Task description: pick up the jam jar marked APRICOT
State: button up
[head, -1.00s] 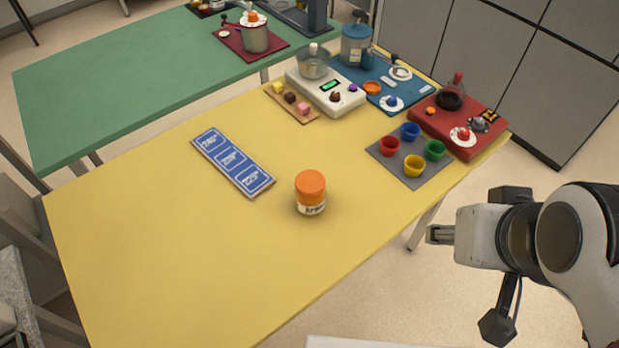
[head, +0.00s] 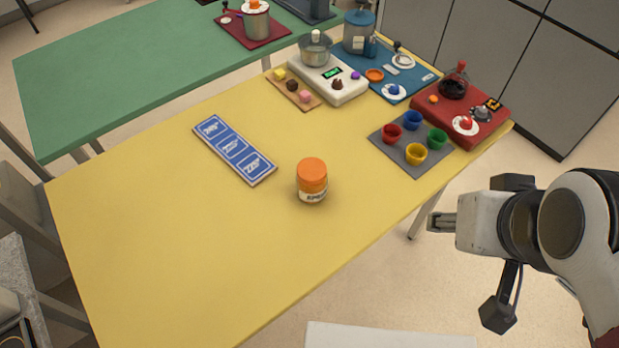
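A jar (head: 312,181) with an orange lid and a pale label stands upright on the yellow table (head: 170,240), near its front edge. Dark lettering shows on the label, but it is too small to read, so I cannot tell if it says APRICOT. No other jar like it stands near it. My gripper (head: 437,222) is at the right, off the table's front edge and well apart from the jar. It points left toward the table. Its fingers are seen side-on, so whether they are open is unclear.
A blue panel with white markings (head: 235,150) lies left of the jar. A grey mat with colored cups (head: 417,168), a red board (head: 490,135), a white scale (head: 345,92) and a blue mat (head: 425,83) fill the far right. The table's left and front are clear.

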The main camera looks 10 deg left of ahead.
jog(key=o, duration=0.9)
jog(key=shift+c, duration=0.2)
